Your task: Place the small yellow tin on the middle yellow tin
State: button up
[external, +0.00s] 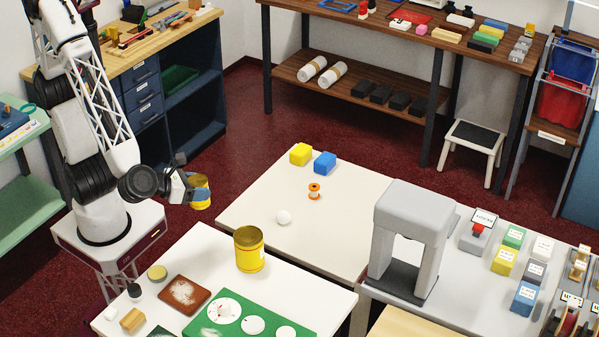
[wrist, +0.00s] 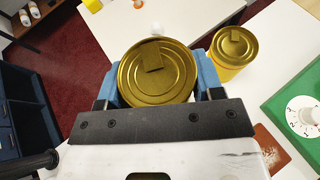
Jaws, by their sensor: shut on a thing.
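My gripper (external: 196,190) is shut on a yellow tin (external: 201,181) and holds it in the air, left of the front white table. In the wrist view the gold ring-pull top of this held tin (wrist: 155,72) sits between the blue fingers, which hide part of its sides. Another yellow tin (external: 249,252) stands upright on the front table, right of and below my gripper in the external view. It also shows in the wrist view (wrist: 234,46), right of the held tin and apart from it. I cannot tell whether this is one tin or a stack.
A brown tray (external: 184,294), a green board with white dials (external: 240,318) and a small round yellowish disc (external: 157,272) lie on the front table. Beyond stand a white ball (external: 283,217), an orange spool (external: 314,191), two blocks and a grey arch (external: 412,225).

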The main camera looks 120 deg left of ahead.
jog(key=w, duration=0.5)
jog(key=w+f, duration=0.1)
jog(key=w, duration=0.4)
jog(key=w+a, duration=0.1)
jog(key=w, duration=0.4)
jog(key=shift+w+f, duration=0.2)
jog(key=shift+f, duration=1.75)
jog(key=shift+f, duration=0.2)
jog(key=o, duration=1.1)
jog(key=shift+r, duration=0.15)
